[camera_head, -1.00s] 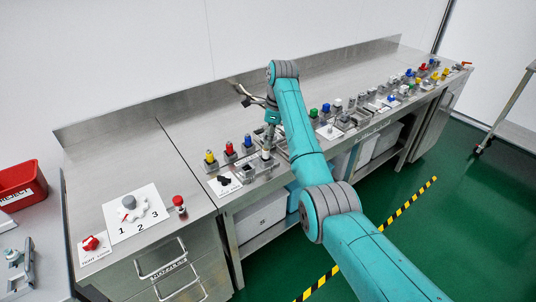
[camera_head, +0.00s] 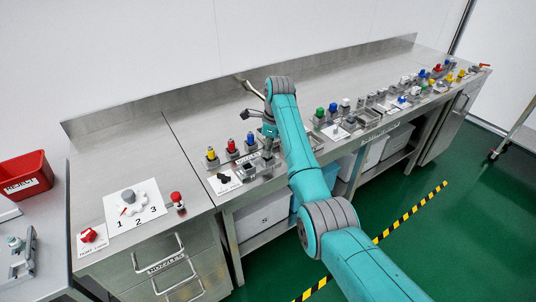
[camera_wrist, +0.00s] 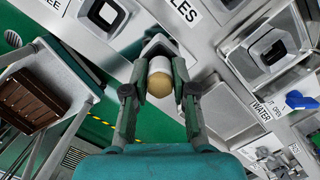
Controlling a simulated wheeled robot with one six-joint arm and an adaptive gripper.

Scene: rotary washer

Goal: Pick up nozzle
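The nozzle (camera_wrist: 160,84) is a short cylinder with a white band and a tan end facing the wrist camera. It sits between the two fingertips of my gripper (camera_wrist: 160,72), which appear to touch it on both sides. Behind it is a grey metal block, and I cannot tell whether the nozzle still touches it. A label ending in "LES" (camera_wrist: 184,10) is beside the block. In the camera_head view my gripper (camera_head: 268,146) points down over the front of the steel bench, and the nozzle is too small to make out clearly.
Yellow, red and blue capped parts (camera_head: 232,148) stand left of my gripper. More small fixtures (camera_head: 345,108) line the bench to the right. A red bin (camera_head: 25,177) is at far left. The bench's back strip (camera_head: 340,65) is mostly clear.

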